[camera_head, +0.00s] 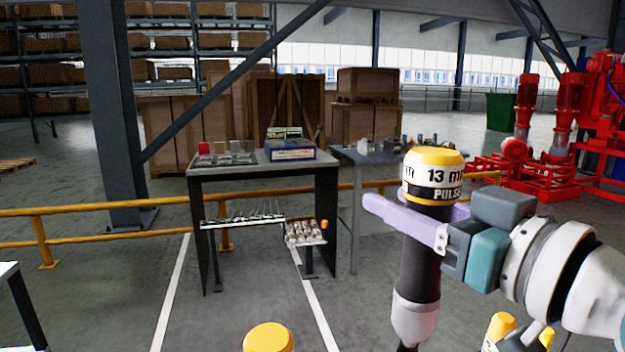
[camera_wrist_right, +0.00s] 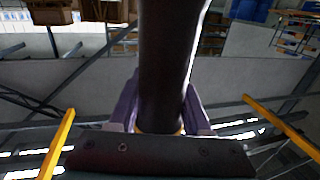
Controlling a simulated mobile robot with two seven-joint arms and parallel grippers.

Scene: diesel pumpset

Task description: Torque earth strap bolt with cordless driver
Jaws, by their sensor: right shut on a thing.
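My right gripper (camera_head: 412,212) has its purple fingers shut around the cordless driver (camera_head: 420,268). The driver is held upright, with a yellow cap and a white band reading "13 m" and "PULSE" on top. Its dark body runs down to a pale grey lower end with a dark tip. In the right wrist view the driver's dark body (camera_wrist_right: 172,65) stands between the two purple fingers of the gripper (camera_wrist_right: 160,105). I cannot make out the earth strap or its bolt in either view. My left gripper is not in view.
A workbench (camera_head: 192,180) with boxes and small parts stands ahead, beside a second table (camera_head: 345,155). A yellow rail (camera_head: 110,224) crosses the floor. Red pumps (camera_head: 562,105) stand far right. A yellow round-topped object (camera_head: 268,338) is at the bottom edge. Open floor lies between.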

